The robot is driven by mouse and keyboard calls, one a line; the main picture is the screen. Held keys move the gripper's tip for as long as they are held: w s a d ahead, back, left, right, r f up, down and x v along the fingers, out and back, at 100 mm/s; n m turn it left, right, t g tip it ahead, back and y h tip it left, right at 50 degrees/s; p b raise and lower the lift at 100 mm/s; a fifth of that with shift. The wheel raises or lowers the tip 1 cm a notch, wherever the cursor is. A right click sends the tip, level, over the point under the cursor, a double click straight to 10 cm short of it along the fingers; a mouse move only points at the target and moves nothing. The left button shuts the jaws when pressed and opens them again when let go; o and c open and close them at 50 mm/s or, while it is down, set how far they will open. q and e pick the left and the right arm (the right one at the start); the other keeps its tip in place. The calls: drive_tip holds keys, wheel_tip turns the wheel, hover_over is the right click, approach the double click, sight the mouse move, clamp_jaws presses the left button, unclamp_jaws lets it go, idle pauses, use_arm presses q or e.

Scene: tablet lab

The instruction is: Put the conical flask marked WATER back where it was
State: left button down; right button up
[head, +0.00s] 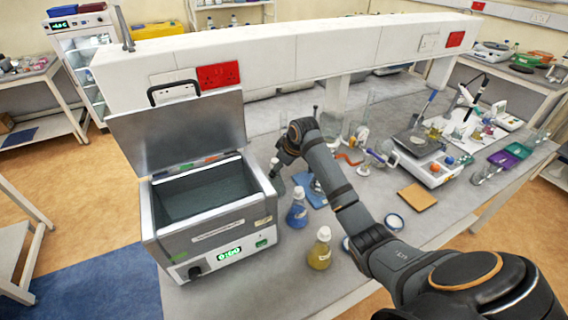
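A greyish-green conical flask (278,185) stands or hangs just right of the water bath, its top hidden at my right gripper (274,168). No marking on it is legible at this size, so I cannot tell whether it reads WATER. My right arm reaches in from the right and its gripper points down at this flask's neck. The fingers are too small and dark to show whether they are shut on it. A blue conical flask (297,212) and a yellow conical flask (320,252), both with white tops, stand upright nearer the front. My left gripper is out of view.
The water bath (208,240) has its lid (180,130) raised, display lit. Past my arm are a brown pad (417,196), a balance or hotplate (430,165), and purple (503,158) and green (518,150) trays. A white shelf (300,58) crosses the back. The bench front by the yellow flask is fairly clear.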

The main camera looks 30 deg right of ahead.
drive_tip(key=v, duration=0.5)
drive_tip(key=shift+s+r+b, duration=0.15)
drive_tip(key=shift+r+b, duration=0.05)
drive_tip(key=shift+b, duration=0.2)
